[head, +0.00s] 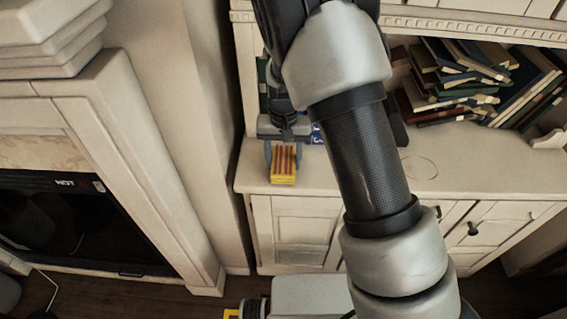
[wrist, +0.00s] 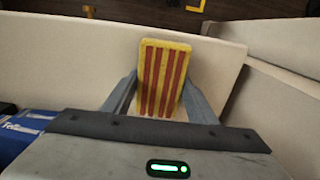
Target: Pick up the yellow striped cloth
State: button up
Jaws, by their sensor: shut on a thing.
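The yellow cloth with red stripes (head: 284,165) is a small block-like shape at the left end of the white cabinet top. In the wrist view the cloth (wrist: 162,80) stands out between the two fingers, its striped face toward the camera. My gripper (head: 283,150) reaches down to it, with a finger on each side. In the wrist view my gripper (wrist: 160,102) is shut on the cloth. The cloth's lower end in the wrist view is hidden behind the gripper body. Whether the cloth touches the cabinet top cannot be told.
The white cabinet top (head: 400,172) is mostly clear to the right. A blue box (wrist: 25,135) lies close beside my gripper. Books (head: 470,80) fill the shelf at the right. A wall and fireplace (head: 95,150) stand at the left.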

aim_at(284, 159)
jog(key=shift+r, duration=0.1)
notch_tip(284, 159, up, 10)
jog(key=shift+f+p, duration=0.1)
jog(key=shift+p, duration=0.6)
